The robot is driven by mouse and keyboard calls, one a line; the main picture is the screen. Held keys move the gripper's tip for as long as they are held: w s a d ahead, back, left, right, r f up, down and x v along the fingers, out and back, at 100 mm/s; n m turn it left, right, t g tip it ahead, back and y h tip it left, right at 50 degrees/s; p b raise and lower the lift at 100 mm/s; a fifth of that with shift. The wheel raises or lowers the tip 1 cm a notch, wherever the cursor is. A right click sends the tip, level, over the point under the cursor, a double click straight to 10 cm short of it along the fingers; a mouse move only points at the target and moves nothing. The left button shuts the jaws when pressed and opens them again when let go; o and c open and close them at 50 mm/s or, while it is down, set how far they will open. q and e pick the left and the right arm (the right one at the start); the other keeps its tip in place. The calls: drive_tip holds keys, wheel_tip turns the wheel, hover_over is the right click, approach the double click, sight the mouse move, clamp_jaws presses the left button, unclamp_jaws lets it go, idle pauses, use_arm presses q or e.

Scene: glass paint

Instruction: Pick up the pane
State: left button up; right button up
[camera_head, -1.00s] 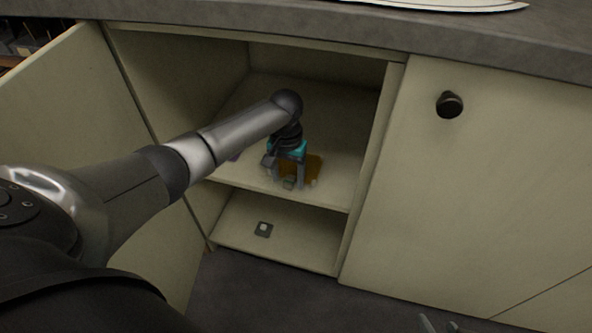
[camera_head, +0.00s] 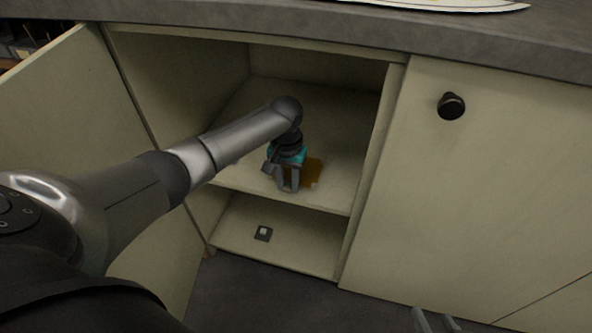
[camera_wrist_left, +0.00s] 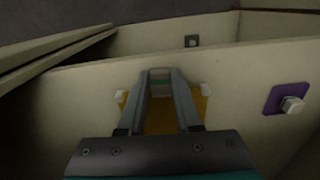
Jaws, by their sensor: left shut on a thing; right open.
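The pane (camera_head: 314,172) is a flat amber plate on the upper shelf of the open cabinet. In the left wrist view the amber pane (camera_wrist_left: 160,118) shows between and under my fingers, with pale bits at its two far corners. My left gripper (camera_head: 288,188) reaches down into the cabinet and is shut on the pane near the shelf's front edge. Its fingertips (camera_wrist_left: 160,74) have a small pale and green piece between them. Part of the pane is hidden by the gripper. My right gripper (camera_head: 436,322) is open and empty at the bottom edge, partly cut off.
The cabinet's open door (camera_head: 70,110) stands left of my arm, and a closed door (camera_head: 480,190) is at right. A dark square with a pale centre (camera_head: 263,233) lies on the lower shelf. A purple square with a pale knob (camera_wrist_left: 287,99) lies beside the pane.

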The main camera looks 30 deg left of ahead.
use_arm(q)
clamp_jaws()
drive_tip(key=shift+r, duration=0.15)
idle(0.4)
